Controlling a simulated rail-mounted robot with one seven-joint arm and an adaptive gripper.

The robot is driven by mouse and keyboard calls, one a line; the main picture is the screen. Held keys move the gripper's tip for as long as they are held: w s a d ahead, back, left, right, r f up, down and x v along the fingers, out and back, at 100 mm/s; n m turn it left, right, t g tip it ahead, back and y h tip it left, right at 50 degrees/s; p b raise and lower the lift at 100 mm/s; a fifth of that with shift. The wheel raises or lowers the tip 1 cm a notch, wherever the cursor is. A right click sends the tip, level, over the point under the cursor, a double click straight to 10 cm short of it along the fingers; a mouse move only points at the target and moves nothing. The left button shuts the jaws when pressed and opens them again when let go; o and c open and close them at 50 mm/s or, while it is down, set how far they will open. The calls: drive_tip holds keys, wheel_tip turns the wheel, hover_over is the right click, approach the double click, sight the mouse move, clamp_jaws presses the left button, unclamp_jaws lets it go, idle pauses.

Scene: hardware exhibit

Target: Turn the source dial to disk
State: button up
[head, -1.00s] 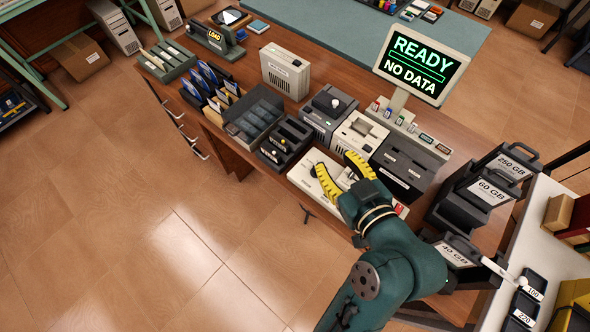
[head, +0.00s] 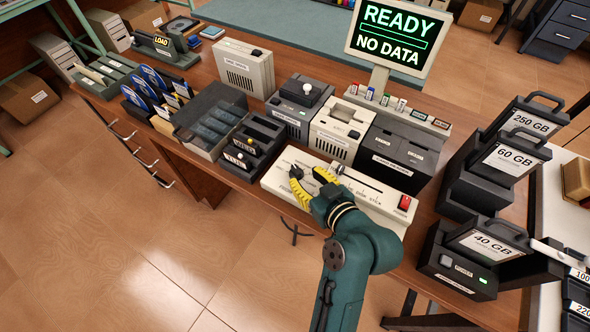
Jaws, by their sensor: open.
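The long white control panel (head: 278,180) lies at the front edge of the wooden desk, with dark slots, small printed marks and a red switch (head: 405,202) at its right end. My gripper (head: 307,176) has yellow fingers spread apart over the panel's left part, with nothing seen held between them. The monitor (head: 403,36) reads "READY NO DATA".
Behind the panel stand a white drive box (head: 340,130), a dark double unit (head: 398,155) and a grey box with a white knob (head: 300,105). Black switch boxes (head: 252,146) sit close left. Drives labelled 40 GB (head: 487,246), 60 GB and 250 GB stand right.

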sight(296, 169)
drive_tip(key=b+x, duration=0.1)
drive_tip(key=x, duration=0.5)
drive_tip(key=shift+w+a, duration=0.1)
drive_tip(key=shift+c, duration=0.4)
clamp_jaws()
